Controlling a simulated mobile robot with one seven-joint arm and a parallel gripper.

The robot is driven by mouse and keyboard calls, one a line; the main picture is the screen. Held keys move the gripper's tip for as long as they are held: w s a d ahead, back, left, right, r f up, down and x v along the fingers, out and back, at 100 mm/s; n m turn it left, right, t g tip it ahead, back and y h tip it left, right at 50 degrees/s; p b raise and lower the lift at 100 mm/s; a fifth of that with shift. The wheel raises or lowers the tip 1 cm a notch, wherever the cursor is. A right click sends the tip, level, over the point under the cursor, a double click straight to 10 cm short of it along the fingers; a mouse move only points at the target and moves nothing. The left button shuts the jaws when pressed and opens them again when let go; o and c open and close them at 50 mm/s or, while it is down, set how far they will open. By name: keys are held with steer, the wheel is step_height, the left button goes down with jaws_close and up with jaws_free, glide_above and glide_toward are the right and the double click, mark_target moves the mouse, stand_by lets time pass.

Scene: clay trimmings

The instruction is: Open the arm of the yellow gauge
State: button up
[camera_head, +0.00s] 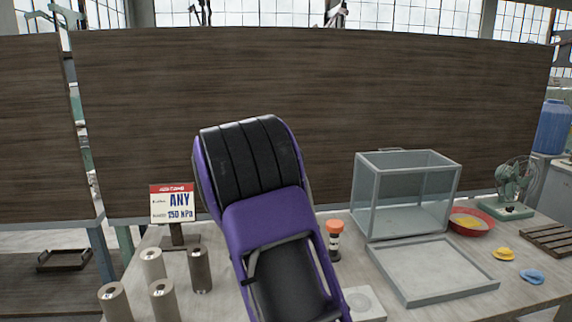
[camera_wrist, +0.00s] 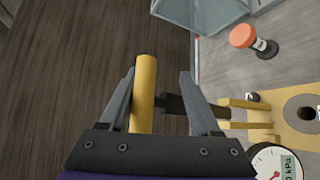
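The yellow gauge (camera_wrist: 291,122) shows in the wrist view at the lower right, a yellow body with a dark round hole. A white dial (camera_wrist: 276,166) with a red needle and kPa lettering is at its lower edge. A dark rod (camera_wrist: 179,106) runs left from the yellow part to a yellow upright bar (camera_wrist: 144,88), the arm's handle. My gripper (camera_wrist: 158,74) is open, with the yellow bar between its grey fingers, close to the left finger. I cannot tell whether they touch. In the head view my purple arm hides the gauge and gripper.
An orange-capped cylinder (camera_head: 335,241) stands right of my arm. Beyond it are a glass box (camera_head: 407,162), a grey tray (camera_head: 436,293) and a red bowl (camera_head: 484,229). Several clay cylinders (camera_head: 152,266) and a sign (camera_head: 172,204) stand left. A brown panel (camera_head: 380,80) rises behind.

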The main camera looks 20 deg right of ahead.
steer(key=shift+r, duration=0.1)
steer(key=b+v, duration=0.1)
steer(key=v, duration=1.6)
steer(key=shift+s+a, duration=0.15)
steer(key=shift+s, duration=0.1)
